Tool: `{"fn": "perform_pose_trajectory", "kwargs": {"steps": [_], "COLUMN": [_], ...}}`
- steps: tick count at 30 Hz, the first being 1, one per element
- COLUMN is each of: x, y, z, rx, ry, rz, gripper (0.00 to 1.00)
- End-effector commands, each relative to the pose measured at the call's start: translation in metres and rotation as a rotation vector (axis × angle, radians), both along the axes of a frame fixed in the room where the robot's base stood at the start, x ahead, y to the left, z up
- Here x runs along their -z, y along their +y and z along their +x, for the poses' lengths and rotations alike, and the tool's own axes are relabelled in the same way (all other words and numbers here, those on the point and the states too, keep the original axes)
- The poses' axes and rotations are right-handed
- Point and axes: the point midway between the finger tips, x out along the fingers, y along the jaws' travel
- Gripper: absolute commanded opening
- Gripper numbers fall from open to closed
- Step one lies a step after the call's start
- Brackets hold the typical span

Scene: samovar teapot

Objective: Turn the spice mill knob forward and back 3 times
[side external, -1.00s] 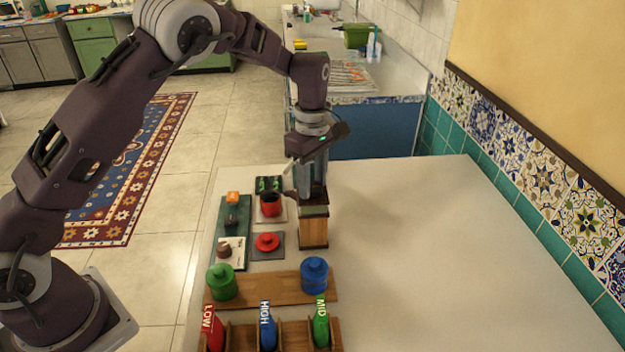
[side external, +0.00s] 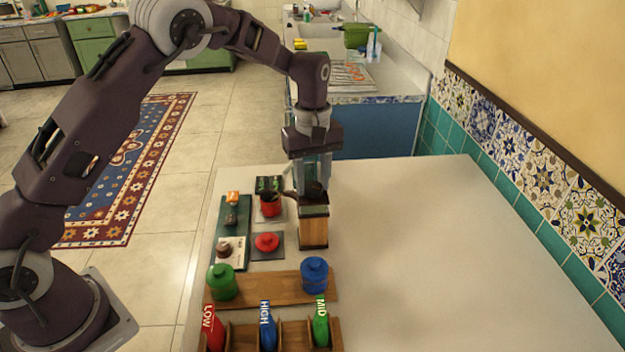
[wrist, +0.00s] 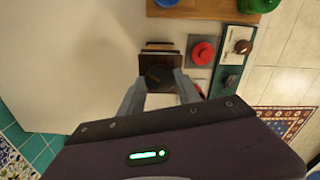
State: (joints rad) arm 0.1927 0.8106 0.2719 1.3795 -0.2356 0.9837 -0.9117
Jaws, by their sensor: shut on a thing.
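The spice mill (side external: 313,231) is a wooden box with a dark top, standing upright on the white counter. Its dark round knob (wrist: 159,76) shows in the wrist view between my fingertips. My gripper (side external: 313,186) points straight down over the mill and is shut on the knob; in the wrist view my gripper (wrist: 160,82) has one finger on each side of it. Part of the knob is hidden by the fingers in the side view.
The counter to the right is clear.

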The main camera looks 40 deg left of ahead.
Motion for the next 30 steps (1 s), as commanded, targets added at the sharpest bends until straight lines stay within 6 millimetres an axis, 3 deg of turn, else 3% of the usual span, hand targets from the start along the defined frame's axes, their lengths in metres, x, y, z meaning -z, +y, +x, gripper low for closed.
{"fn": "perform_pose_trajectory", "kwargs": {"steps": [18, 30], "x": [-0.0014, -0.0014], "y": [-0.0002, -0.0003], "z": [0.0007, 0.0005], "rx": [0.577, 0.848], "ry": [-0.003, -0.003], "rz": [-0.001, -0.001], "gripper": [0.00, 0.00]}}
